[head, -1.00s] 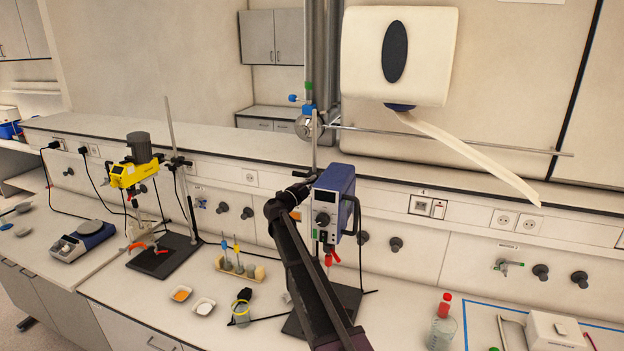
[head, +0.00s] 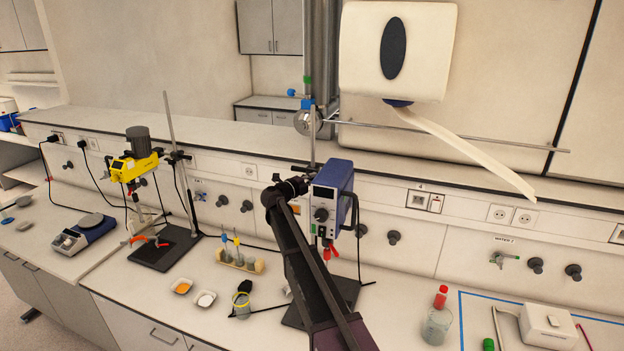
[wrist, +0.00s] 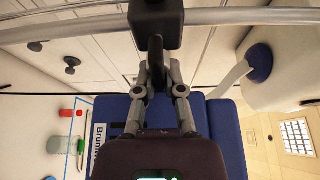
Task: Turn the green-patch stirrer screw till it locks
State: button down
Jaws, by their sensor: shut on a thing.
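The blue stirrer (head: 340,181) is clamped on an upright metal rod (head: 312,135) above a dark base plate. Its blue housing (wrist: 226,130) lies below my gripper in the wrist view. My gripper (wrist: 157,66) is shut on a dark screw (wrist: 155,50) that sticks out of a black clamp block (wrist: 155,18) on the rod. In the head view my gripper (head: 290,187) reaches the clamp from the left of the stirrer, and the screw is hidden there. I cannot make out a green patch on the stirrer or screw.
A yellow stirrer (head: 135,167) on its own stand is at the left. A vial rack (head: 240,262), small dishes and a beaker (head: 241,303) stand on the bench at the front. A bottle (head: 437,325) is at the right.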

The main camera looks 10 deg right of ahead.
jog(key=shift+w+a+r, duration=0.1)
jog(key=shift+w+a, duration=0.05)
jog(key=shift+w, duration=0.05)
jog(key=c, duration=0.7)
grip_release()
jog(key=shift+c, duration=0.2)
jog(key=shift+s, duration=0.2)
jog(key=v, duration=1.1)
jog(key=shift+a, duration=0.4)
jog(key=shift+s, duration=0.15)
